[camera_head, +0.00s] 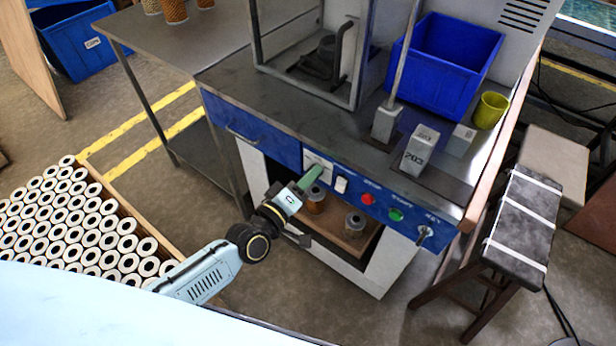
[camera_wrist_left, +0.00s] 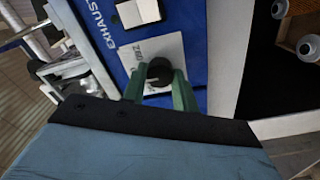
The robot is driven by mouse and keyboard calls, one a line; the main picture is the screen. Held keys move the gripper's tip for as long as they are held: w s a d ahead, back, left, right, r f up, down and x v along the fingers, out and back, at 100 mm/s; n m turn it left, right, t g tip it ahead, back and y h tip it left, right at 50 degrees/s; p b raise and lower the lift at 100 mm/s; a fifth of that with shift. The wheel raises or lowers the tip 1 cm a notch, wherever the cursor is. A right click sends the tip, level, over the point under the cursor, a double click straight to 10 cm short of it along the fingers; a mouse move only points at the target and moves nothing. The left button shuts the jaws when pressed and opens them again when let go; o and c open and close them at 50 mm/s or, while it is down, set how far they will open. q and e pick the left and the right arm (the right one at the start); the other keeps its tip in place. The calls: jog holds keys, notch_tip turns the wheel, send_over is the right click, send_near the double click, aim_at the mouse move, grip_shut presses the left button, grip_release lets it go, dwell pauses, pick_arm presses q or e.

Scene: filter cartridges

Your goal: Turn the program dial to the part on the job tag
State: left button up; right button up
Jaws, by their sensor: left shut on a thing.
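The program dial (camera_wrist_left: 159,73) is a round black knob on a pale plate (camera_wrist_left: 141,52) on the blue panel, seen in the left wrist view. The plate carries small printed characters, only partly readable. My left gripper (camera_wrist_left: 160,92) has its green fingers on both sides of the dial, shut on it. In the head view my left gripper (camera_head: 309,181) reaches the blue front panel (camera_head: 352,177), and its fingers hide the dial. A pale plate edge (camera_head: 318,162) shows just above them. I cannot make out a job tag for certain. My right gripper is not in view.
A white switch (camera_head: 341,184), red button (camera_head: 367,199), green button (camera_head: 396,214) and key switch (camera_head: 424,233) line the panel. A grey block marked 203 (camera_head: 419,152) stands on the bench near a blue bin (camera_head: 447,62). Cartridges (camera_head: 354,224) stand on the shelf below.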

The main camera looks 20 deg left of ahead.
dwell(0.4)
pick_arm(q)
jog(key=o, duration=1)
jog(key=shift+c, duration=0.2)
jog(key=shift+s, duration=0.1)
